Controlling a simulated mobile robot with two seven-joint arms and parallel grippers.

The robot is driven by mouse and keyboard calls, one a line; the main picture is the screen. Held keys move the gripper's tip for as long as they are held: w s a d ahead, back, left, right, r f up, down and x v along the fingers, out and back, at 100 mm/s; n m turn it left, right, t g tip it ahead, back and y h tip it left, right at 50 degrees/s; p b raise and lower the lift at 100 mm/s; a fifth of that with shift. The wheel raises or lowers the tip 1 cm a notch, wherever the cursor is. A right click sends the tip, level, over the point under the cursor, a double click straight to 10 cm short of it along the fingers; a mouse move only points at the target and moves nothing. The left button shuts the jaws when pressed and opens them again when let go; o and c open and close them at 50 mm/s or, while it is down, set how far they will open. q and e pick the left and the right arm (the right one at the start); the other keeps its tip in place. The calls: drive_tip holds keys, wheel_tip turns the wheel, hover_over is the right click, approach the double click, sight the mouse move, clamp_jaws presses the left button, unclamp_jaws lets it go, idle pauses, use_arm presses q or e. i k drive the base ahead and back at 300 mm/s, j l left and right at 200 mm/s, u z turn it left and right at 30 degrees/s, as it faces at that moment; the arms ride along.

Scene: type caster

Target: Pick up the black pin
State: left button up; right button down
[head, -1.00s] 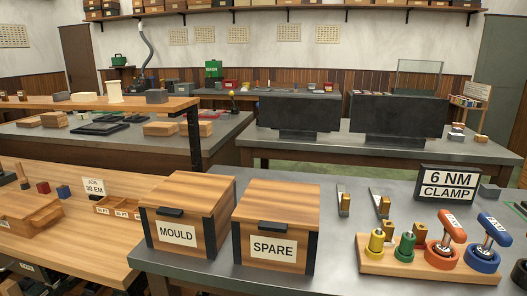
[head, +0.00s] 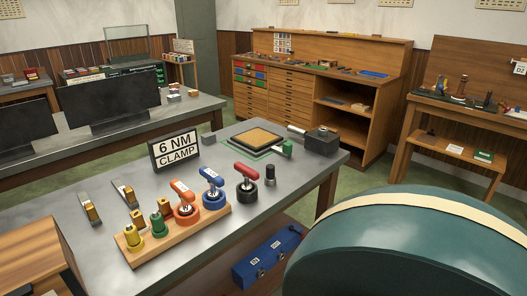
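A small dark upright piece, which looks like the black pin (head: 270,175), stands on the grey bench (head: 85,260) near its right edge. Just left of it stands a black round base with a red handle (head: 247,178). A wooden rack (head: 177,240) further left holds a yellow pin (head: 132,237), a green pin (head: 159,227), and orange (head: 186,207) and blue (head: 213,192) round bases with handles. Neither of my grippers is in view.
A 6 NM CLAMP sign (head: 175,150) stands behind the rack. A green-edged plate (head: 250,140) and a dark clamp block (head: 322,141) lie at the far end. A blue toolbox (head: 268,258) sits below. A large dark green rounded thing (head: 400,250) fills the lower right.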

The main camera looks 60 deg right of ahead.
sight(270, 169)
drive_tip(key=z, duration=1.85)
